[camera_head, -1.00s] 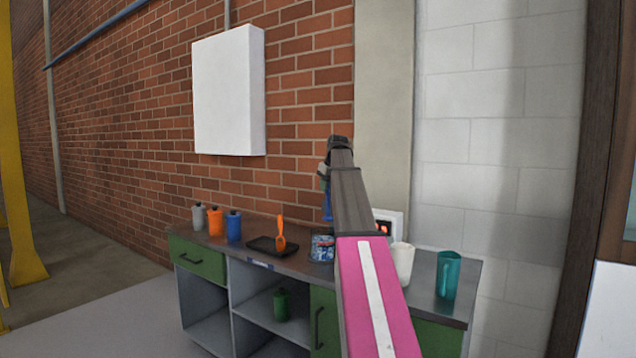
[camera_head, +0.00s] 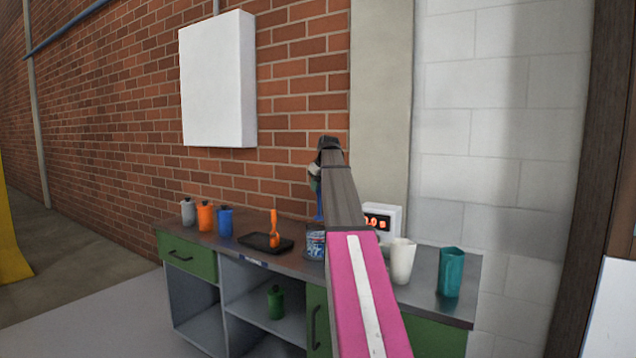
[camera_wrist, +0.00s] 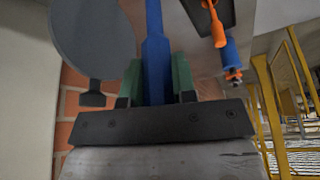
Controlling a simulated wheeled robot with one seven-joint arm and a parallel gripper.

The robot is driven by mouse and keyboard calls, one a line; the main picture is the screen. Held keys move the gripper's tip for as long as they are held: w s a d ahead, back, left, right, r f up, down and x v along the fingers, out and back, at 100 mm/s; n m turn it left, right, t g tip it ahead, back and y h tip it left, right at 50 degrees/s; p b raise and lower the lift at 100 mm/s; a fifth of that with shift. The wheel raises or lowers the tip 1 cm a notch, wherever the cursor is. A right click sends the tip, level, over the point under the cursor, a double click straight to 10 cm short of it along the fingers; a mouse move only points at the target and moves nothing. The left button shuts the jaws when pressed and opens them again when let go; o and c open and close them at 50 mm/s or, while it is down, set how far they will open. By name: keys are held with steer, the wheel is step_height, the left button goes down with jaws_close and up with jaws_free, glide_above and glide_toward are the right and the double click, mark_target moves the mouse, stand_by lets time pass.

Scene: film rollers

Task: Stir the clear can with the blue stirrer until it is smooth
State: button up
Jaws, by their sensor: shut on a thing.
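The blue stirrer (camera_head: 319,207) hangs about upright from my gripper (camera_head: 316,178) in the head view. My gripper is shut on it, and the wrist view shows the blue handle (camera_wrist: 155,62) between green finger pads. The clear can (camera_head: 315,246) stands on the worktop, with mottled blue, white and some red showing through its side. The stirrer's lower end is over or at the can's rim; I cannot tell whether it is inside. My arm hides part of the can's right side. The can cannot be made out in the wrist view.
Left of the can are a black tray (camera_head: 282,247) with an orange tool (camera_head: 274,228), and grey, orange and blue bottles (camera_head: 224,222). A lit display box (camera_head: 378,220), white cup (camera_head: 402,262) and teal cup (camera_head: 451,272) stand to the right. A brick wall (camera_head: 290,110) is behind.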

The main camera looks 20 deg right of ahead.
mark_target(317, 216)
steer(key=shift+f, duration=5.8)
steer(key=shift+w+a, duration=0.1)
